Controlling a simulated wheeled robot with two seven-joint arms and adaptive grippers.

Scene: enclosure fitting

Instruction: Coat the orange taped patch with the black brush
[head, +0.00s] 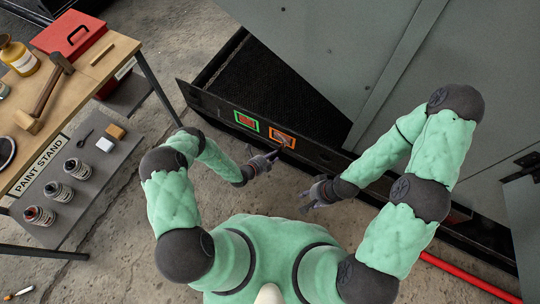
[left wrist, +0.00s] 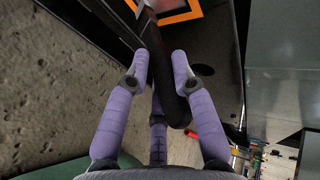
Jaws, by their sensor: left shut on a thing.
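The orange taped patch (head: 282,139) is a small orange-framed area on the dark sill of the cabinet. Its orange tape (left wrist: 180,18) also shows at the top of the left wrist view. My left gripper (head: 272,157) is just in front of the patch in the head view. It is shut on the black brush (left wrist: 166,65), whose dark handle runs between the purple fingers and up toward the patch. The brush tip overlaps the patch area; I cannot tell whether it touches. My right gripper (head: 306,206) is lower right, its fingers apart and empty.
A green taped patch (head: 246,121) lies left of the orange one on the same sill. The paint stand (head: 100,150) at left holds several jars, a sponge and small tools. A mallet (head: 45,95) and red toolbox (head: 72,35) are on the table. A red bar (head: 470,275) lies lower right.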

